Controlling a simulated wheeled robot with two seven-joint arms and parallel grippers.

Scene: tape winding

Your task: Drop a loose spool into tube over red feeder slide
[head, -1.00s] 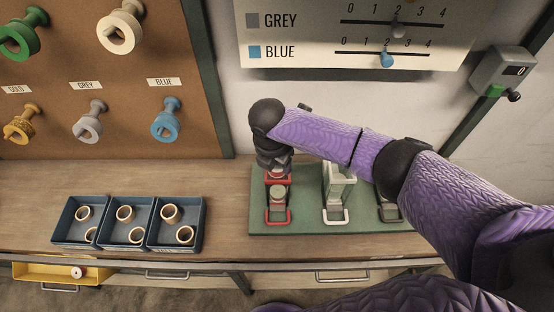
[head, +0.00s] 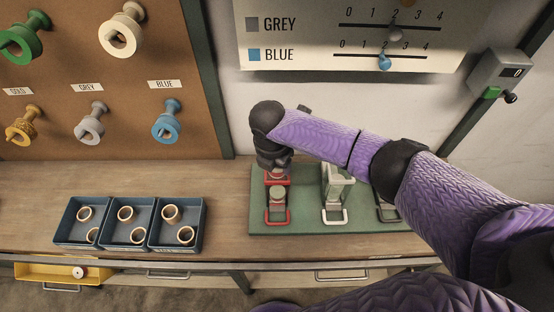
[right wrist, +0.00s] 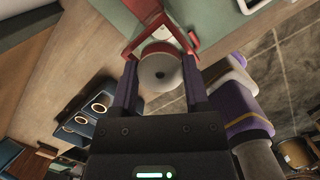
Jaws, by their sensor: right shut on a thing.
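My right gripper (head: 276,170) is over the rear part of the red feeder (head: 277,212) on the green base plate. In the right wrist view its fingers (right wrist: 160,84) are shut on a pale grey-white spool (right wrist: 160,72) with a small dark centre hole. Red feeder parts (right wrist: 160,32) show just beyond the spool; I cannot tell whether the spool is inside the tube. In the head view the gripper mostly hides the spool and the feeder's rear. A round grey piece (head: 277,194) sits on the red feeder's front part. My left gripper is out of view.
A white feeder (head: 334,195) and a dark feeder (head: 387,211) stand right of the red one. Three blue bins (head: 129,241) with tan rings are at left. An open yellow drawer (head: 45,272) holds a small white spool (head: 78,272). Bench between bins and plate is clear.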

